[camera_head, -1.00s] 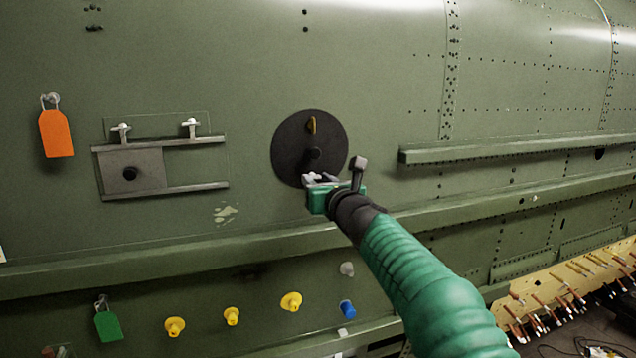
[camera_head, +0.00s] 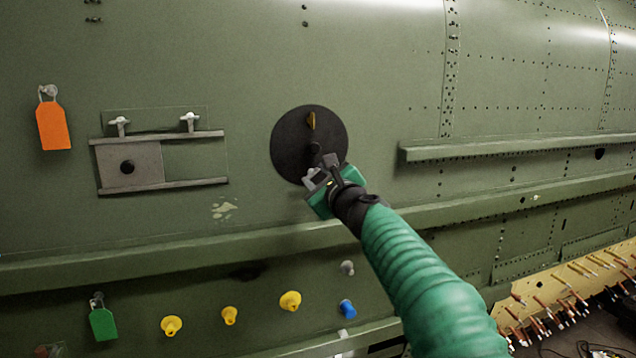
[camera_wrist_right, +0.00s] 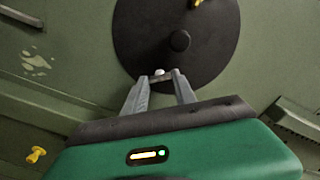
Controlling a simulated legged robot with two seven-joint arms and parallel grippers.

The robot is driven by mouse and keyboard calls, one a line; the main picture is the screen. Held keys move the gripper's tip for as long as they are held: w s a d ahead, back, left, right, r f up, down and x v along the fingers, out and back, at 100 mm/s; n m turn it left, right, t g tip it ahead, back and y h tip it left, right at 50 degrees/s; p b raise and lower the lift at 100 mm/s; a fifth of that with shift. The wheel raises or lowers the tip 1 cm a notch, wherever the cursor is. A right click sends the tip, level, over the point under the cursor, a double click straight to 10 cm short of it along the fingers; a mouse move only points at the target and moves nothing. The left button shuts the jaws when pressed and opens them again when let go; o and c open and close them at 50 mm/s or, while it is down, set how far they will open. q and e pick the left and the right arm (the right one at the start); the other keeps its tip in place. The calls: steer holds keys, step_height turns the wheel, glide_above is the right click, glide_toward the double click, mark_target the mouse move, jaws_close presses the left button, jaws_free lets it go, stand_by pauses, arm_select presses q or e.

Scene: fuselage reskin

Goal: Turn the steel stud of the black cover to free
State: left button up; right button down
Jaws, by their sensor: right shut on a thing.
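The black round cover (camera_head: 290,145) is on the green fuselage skin, with a yellow tab (camera_head: 311,120) near its top and a black knob below its middle. The wrist view shows the cover (camera_wrist_right: 210,45) and the knob (camera_wrist_right: 180,40). The small bright steel stud (camera_wrist_right: 160,73) is at the cover's lower rim, between my right fingertips. My right gripper (camera_head: 313,178) is shut on it and rolled over at an angle; its fingers show in the wrist view (camera_wrist_right: 160,80). In the head view the gripper hides the stud. My left gripper is not in view.
A ledge (camera_head: 200,248) runs below the cover, and a shorter rail (camera_head: 500,149) juts out at right. A framed sliding plate (camera_head: 132,166) and an orange tag (camera_head: 51,125) are at left. Yellow plugs (camera_head: 290,301) and a green tag (camera_head: 103,324) are below the ledge.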

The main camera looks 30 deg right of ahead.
steer(key=n, duration=0.2)
steer(key=n+b, duration=0.2)
steer(key=n, duration=0.1)
steer(key=shift+w+f+n, duration=0.1)
steer(key=shift+f+n, duration=0.2)
steer(key=shift+f, duration=0.05)
steer(key=shift+r+n+b, duration=0.1)
steer(key=shift+n+b, duration=0.6)
steer(key=shift+n, duration=1.6)
steer(key=c, duration=1.2)
jaws_free()
steer(key=shift+o, duration=1)
steer(key=shift+w, duration=0.2)
steer(key=shift+s+r, duration=0.1)
